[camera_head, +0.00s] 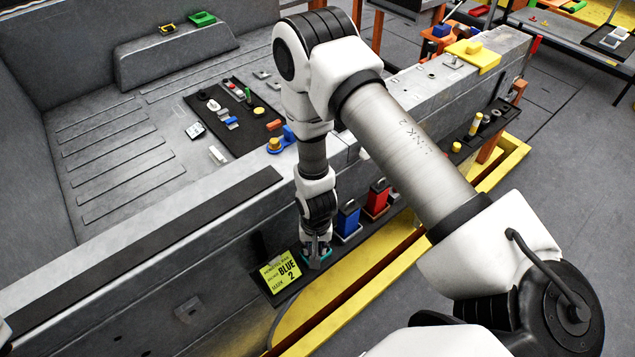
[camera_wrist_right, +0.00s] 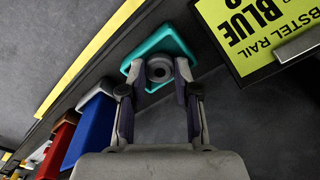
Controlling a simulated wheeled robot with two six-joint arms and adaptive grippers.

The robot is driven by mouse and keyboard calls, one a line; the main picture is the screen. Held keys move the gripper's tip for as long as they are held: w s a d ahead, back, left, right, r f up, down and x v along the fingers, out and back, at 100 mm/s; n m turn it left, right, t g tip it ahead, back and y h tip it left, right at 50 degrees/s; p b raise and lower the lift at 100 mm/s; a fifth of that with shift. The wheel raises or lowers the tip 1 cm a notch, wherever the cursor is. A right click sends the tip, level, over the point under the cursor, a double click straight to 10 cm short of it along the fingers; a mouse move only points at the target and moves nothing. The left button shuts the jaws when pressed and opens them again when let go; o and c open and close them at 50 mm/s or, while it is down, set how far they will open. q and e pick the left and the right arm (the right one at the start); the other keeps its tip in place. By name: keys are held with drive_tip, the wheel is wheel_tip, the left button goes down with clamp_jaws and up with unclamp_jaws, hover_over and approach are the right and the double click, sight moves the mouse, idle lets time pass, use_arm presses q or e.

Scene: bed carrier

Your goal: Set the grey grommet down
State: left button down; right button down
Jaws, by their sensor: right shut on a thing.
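My right gripper (camera_head: 316,240) points down at the shelf along the side of the carrier. In the right wrist view the right gripper (camera_wrist_right: 158,88) is shut on the grey grommet (camera_wrist_right: 160,68), a round ring with a dark centre. The grommet is over or inside a teal open holder (camera_wrist_right: 186,42); I cannot tell whether it touches the bottom. The teal holder (camera_head: 326,256) shows only partly below my gripper in the head view. My left gripper is not in view.
A yellow label reading BLUE 2 (camera_head: 281,271) stands beside the teal holder. A blue block (camera_head: 347,219) and a red block (camera_head: 376,200) stand further along the shelf. A dark mat (camera_head: 222,127) with several small parts lies on the carrier bed.

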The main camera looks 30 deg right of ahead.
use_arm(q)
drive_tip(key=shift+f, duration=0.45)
use_arm(e)
drive_tip(key=shift+s+f+g, duration=0.3)
drive_tip(key=shift+s+f, duration=0.6)
drive_tip(key=shift+f, duration=0.2)
drive_tip(key=c, duration=0.9)
unclamp_jaws()
drive_tip(key=shift+a, duration=0.1)
drive_tip(key=shift+o, duration=0.7)
drive_tip(key=shift+w+f, duration=0.5)
drive_tip(key=shift+w, duration=0.6)
drive_tip(key=shift+s+r, duration=0.45)
drive_tip(key=shift+w+f, duration=0.1)
drive_tip(key=shift+w, duration=0.2)
use_arm(q)
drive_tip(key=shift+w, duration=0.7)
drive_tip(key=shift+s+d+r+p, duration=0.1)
drive_tip(key=shift+p, duration=0.2)
use_arm(e)
drive_tip(key=shift+s+d, duration=0.1)
drive_tip(key=shift+d, duration=0.1)
